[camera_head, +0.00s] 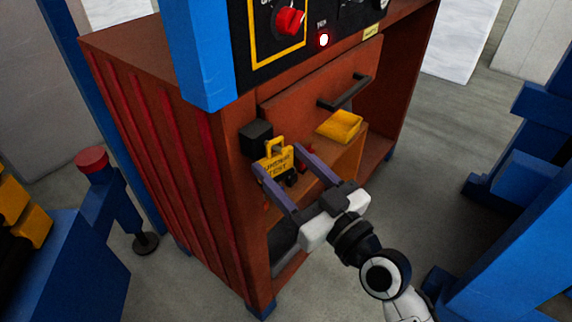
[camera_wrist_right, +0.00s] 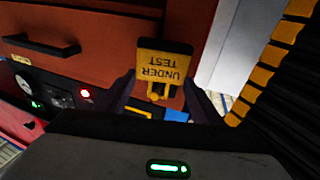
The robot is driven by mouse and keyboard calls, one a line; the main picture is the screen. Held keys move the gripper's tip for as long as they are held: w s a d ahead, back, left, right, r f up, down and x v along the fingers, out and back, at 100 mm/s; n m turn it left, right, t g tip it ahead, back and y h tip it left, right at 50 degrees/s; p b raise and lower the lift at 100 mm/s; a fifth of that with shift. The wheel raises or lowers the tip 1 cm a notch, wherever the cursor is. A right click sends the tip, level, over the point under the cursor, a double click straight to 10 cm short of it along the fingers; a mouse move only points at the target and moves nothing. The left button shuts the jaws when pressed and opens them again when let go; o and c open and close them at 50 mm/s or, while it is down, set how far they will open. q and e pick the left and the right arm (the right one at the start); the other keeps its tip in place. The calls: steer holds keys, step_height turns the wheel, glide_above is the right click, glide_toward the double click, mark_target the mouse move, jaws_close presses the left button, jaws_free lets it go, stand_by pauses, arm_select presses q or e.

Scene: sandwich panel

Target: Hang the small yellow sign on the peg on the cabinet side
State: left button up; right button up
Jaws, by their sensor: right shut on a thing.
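The small yellow sign (camera_head: 274,169) reads "UNDER TEST" and has a handle-like loop on top. My right gripper (camera_head: 280,160) has long purple fingers and is shut on the sign, which is near the front corner of the red-brown cabinet (camera_head: 172,145). In the right wrist view the sign (camera_wrist_right: 163,66) appears upside down between the fingertips, with a dark bar behind its far edge. A black block (camera_head: 256,137) is on the cabinet just behind the sign. I cannot make out the peg clearly. My left gripper is not in view.
A black drawer handle (camera_head: 345,92) sticks out from the cabinet front. A yellow object (camera_head: 339,125) lies on a ledge below it. A blue post (camera_head: 195,55) stands before the control panel. A red-topped blue post (camera_head: 92,162) stands at left.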

steer(key=o, duration=1.2)
steer(key=b+v, duration=0.2)
steer(key=v, duration=0.7)
steer(key=s+d+f+m+g+h, duration=0.2)
steer(key=s+d+f+h, duration=0.1)
steer(key=f, duration=0.8)
steer(key=s+d+f+m+g+h, duration=0.2)
steer(key=s+d+f, duration=0.3)
steer(key=f, duration=0.6)
steer(key=s+d+f+m+g+h, duration=0.1)
steer(key=s+d+f+h, duration=0.3)
steer(key=f, duration=0.8)
steer(key=shift+s+d+f+m+g+h, duration=0.1)
steer(key=shift+s+d+m+g+h, duration=0.1)
steer(key=shift+s+g, duration=0.3)
steer(key=shift+s+d+f+m+g+h, duration=0.1)
steer(key=shift+s+m+g, duration=0.1)
steer(key=shift+s, duration=0.45)
steer(key=shift+r, duration=0.1)
